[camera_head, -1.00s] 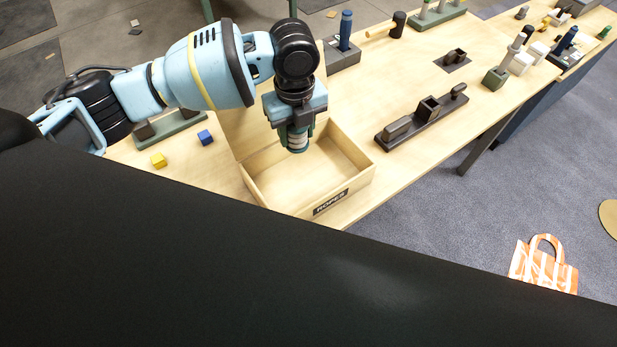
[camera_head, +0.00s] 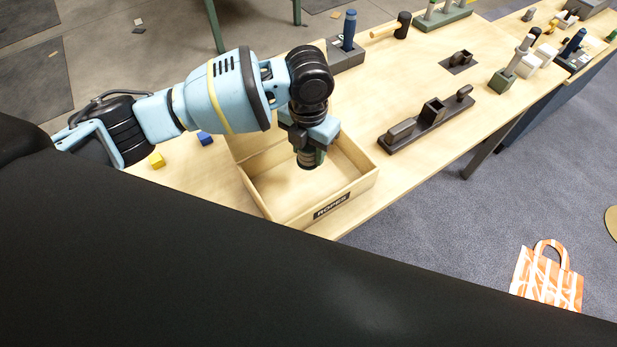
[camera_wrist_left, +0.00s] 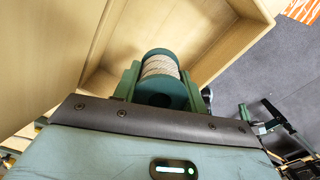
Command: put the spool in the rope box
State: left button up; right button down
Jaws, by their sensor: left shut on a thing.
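The rope box (camera_head: 281,213) is an open wooden box with a dark "ROPES" label on its front, standing near the table's edge. My left gripper (camera_head: 309,157) points down over the inside of the box. It is shut on the spool (camera_head: 308,160), which has dark green ends and pale rope wound around it. In the left wrist view the spool (camera_wrist_left: 160,68) sits between the green fingers of the gripper (camera_wrist_left: 158,85), with the box walls (camera_wrist_left: 232,45) around it. I cannot tell whether the spool touches the box floor. My right gripper is not in view.
A yellow block (camera_head: 157,160) and a blue block (camera_head: 205,139) lie left of the box. An orange striped bag (camera_head: 547,275) is on the floor.

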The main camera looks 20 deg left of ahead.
pick_arm(q)
jog(key=shift+f, duration=4.7)
jog(key=shift+f, duration=0.2)
jog(key=o, duration=1)
notch_tip(320, 180, up, 12)
jog(key=shift+r, duration=0.2)
